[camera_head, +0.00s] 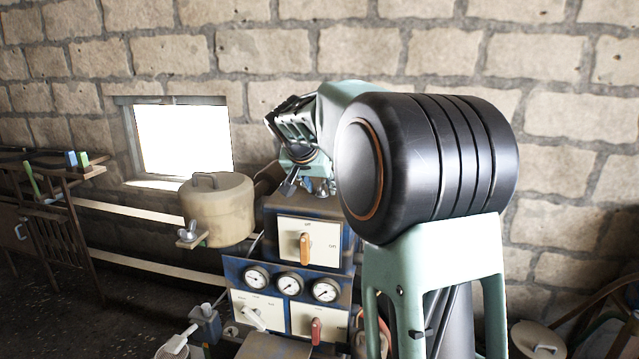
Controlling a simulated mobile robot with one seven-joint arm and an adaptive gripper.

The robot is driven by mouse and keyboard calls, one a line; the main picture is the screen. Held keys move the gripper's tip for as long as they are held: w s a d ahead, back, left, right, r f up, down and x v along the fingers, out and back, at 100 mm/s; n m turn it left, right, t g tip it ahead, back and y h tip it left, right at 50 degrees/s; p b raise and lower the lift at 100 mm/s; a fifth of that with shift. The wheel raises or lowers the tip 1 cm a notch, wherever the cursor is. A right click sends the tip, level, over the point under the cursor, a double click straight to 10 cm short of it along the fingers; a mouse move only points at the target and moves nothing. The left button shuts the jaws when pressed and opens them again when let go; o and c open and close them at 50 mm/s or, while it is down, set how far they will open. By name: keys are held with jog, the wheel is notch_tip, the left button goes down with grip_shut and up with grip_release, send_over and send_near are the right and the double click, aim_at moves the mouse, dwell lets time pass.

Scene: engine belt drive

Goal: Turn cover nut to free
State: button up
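A beige round cover (222,212) with a handle on top sits left of the middle, in front of the wall. A metal wing nut (188,230) stands on a small tab at the cover's lower left; it looks like the cover nut. My gripper (290,187) is to the right of the cover, above the blue machine box, and apart from the wing nut. Its fingers are small and partly hidden by my arm, so I cannot tell whether they are open or shut. I see nothing clearly held.
A blue control box (262,230) with a switch panel stands below my gripper. Several gauges (290,285) and lower switches sit beneath it. A bright window (183,140) is behind the cover. A dark rack (50,225) stands at far left. The space left of the wing nut looks clear.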

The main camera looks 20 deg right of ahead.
jog(key=shift+w+d+f, duration=0.1)
jog(key=shift+w+f, duration=0.05)
jog(key=shift+f, duration=0.05)
grip_shut()
